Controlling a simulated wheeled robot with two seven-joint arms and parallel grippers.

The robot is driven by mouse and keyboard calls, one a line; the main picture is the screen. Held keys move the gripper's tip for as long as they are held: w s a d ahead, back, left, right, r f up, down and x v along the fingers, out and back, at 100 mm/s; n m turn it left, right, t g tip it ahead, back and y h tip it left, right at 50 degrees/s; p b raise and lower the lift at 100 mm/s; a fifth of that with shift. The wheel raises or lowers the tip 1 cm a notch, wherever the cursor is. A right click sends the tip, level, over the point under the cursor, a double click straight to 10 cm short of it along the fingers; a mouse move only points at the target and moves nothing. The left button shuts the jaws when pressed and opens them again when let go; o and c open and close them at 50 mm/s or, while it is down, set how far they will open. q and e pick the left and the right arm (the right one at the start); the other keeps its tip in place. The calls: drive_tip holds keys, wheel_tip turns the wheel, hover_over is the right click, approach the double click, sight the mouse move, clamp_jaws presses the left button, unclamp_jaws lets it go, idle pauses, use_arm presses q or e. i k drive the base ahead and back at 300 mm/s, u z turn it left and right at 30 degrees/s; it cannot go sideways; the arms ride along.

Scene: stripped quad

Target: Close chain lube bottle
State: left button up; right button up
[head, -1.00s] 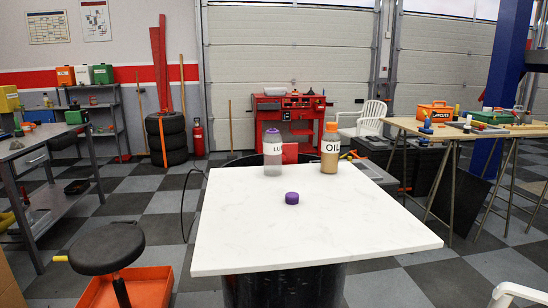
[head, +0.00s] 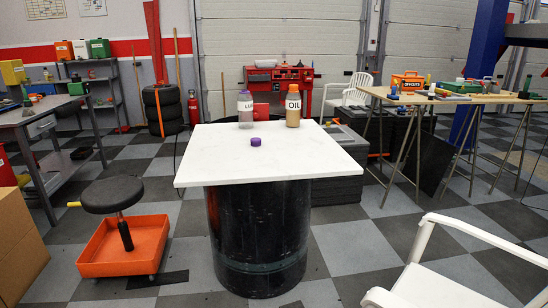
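The chain lube bottle (head: 245,112) stands upright near the back edge of the white tabletop (head: 310,165). It is clear-grey with a white label of which "LU" can be read, and its top looks greyish purple. A purple cap (head: 256,141) lies on the tabletop in front of the bottle and apart from it. Neither of my grippers shows in the head view.
An oil bottle (head: 293,108) with an orange cap stands right of the lube bottle. The tabletop rests on a black drum (head: 257,235). A stool (head: 112,195) over an orange tray stands left, a white chair (head: 440,285) at front right.

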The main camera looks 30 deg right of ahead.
sight(245, 98)
drive_tip(key=k, duration=0.35)
drive_tip(key=z, duration=0.6)
drive_tip(key=i, duration=1.05)
drive_tip(key=u, duration=0.45)
